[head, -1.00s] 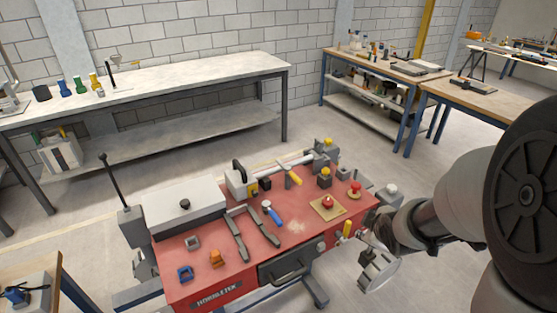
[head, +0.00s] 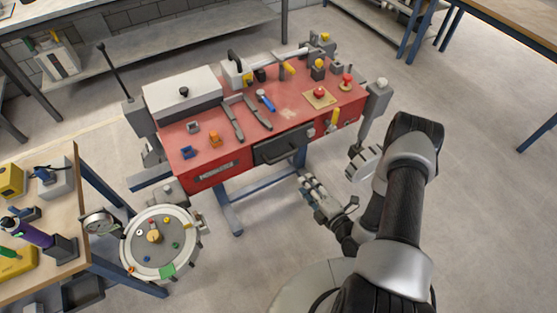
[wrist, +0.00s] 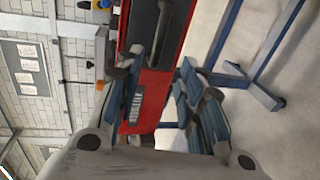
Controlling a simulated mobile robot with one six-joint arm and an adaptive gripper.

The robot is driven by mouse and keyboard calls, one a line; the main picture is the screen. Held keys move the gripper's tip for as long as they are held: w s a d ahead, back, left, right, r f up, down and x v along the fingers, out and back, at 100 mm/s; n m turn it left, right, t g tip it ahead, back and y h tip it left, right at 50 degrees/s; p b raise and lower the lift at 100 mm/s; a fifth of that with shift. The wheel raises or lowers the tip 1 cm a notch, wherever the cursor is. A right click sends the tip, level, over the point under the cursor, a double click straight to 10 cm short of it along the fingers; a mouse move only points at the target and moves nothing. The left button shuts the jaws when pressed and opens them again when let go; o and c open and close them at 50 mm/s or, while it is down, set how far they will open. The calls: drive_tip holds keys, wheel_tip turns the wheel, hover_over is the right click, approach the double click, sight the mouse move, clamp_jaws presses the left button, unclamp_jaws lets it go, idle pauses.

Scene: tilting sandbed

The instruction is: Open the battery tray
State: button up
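The battery tray seems to be the dark drawer (head: 268,151) in the front of the red bench, with a grey bar handle (head: 284,154). Its front looks flush with the bench, so it appears closed. My gripper (head: 308,182) is in front of and below the drawer, over the floor, apart from the handle. In the wrist view its fingers (wrist: 172,62) are spread with nothing between them.
The red bench top (head: 230,150) carries knobs, tools and a white box (head: 182,95). A round tray (head: 160,240) with small coloured parts stands at the lower left, beside a wooden table (head: 60,200). Floor between my arm and the bench is clear.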

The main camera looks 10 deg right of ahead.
sight(282, 157)
drive_tip(key=b+x, duration=0.4)
drive_tip(key=x, duration=1.3)
drive_tip(key=shift+w+a, duration=0.15)
clamp_jaws()
